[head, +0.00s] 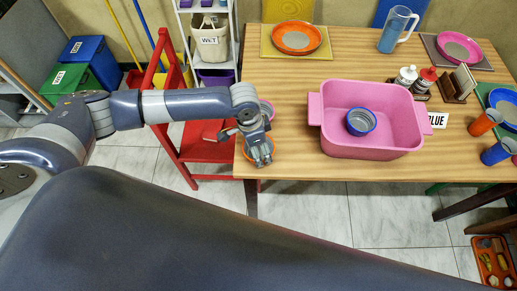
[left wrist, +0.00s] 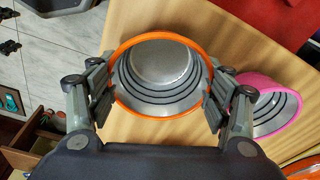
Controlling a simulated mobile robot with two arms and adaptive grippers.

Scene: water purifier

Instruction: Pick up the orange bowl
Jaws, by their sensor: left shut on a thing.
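The orange bowl (left wrist: 160,78) has an orange rim and a grey ringed inside. In the left wrist view it sits between the two fingers of my left gripper (left wrist: 158,98), which press on its rim from both sides. In the head view my left gripper (head: 262,158) is at the table's near left corner, and only a sliver of the orange bowl (head: 260,149) shows around it; the rest is hidden. The bowl is over the wooden table; I cannot tell if it is lifted. My right gripper is not in view.
A pink bowl (left wrist: 272,108) is close beside the orange bowl. A pink tub (head: 370,144) holding a blue bowl (head: 361,121) stands to the right on the table (head: 285,110). A red step ladder (head: 196,150) stands left of the table. Orange and blue cups (head: 485,122) are at far right.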

